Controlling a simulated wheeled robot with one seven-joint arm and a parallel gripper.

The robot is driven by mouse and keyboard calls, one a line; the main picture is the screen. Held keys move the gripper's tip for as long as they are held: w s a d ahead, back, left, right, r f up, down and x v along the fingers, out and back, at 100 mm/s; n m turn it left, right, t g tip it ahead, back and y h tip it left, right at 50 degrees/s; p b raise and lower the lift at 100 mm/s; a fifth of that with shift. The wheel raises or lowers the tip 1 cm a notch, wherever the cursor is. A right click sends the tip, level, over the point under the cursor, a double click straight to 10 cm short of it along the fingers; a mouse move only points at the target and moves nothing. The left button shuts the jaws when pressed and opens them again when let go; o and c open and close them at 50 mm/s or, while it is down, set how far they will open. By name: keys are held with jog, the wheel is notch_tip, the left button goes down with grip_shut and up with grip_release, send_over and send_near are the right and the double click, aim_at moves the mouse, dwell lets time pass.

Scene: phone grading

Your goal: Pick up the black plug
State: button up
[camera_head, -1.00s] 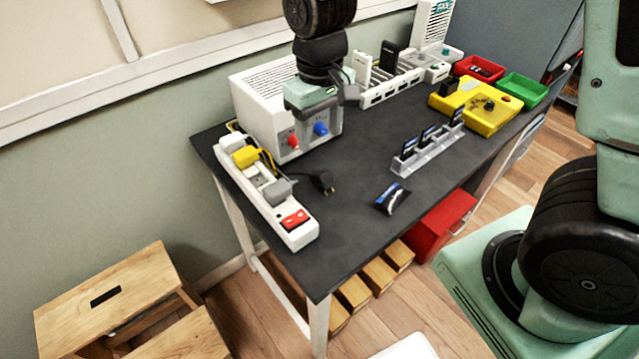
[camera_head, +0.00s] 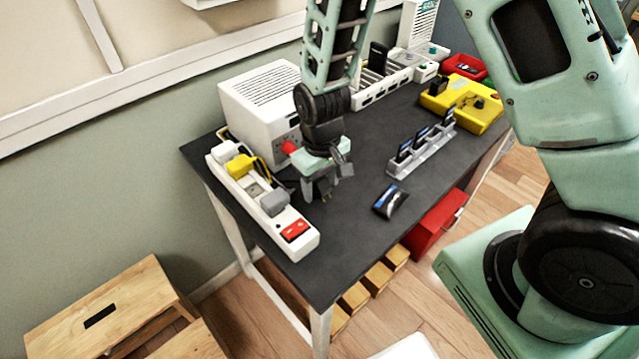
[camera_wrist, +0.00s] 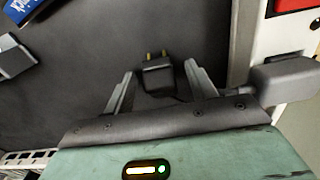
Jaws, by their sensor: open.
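The black plug (camera_wrist: 157,77) shows in the wrist view with two brass prongs, lying on the dark table top. My gripper (camera_wrist: 160,82) is open, with one finger on each side of the plug and a visible gap to each finger. I cannot tell its height above the table from this view.
A white power strip (camera_head: 303,238) with a yellow plug (camera_head: 240,165), a grey plug (camera_head: 274,203) and a red switch lies to the left. A white box (camera_head: 250,105) stands behind. A blue-black packet (camera_head: 390,201) and a grey card rack (camera_head: 420,152) are to the right.

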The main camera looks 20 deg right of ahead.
jog(key=shift+f, duration=0.35)
jog(key=c, duration=1.2)
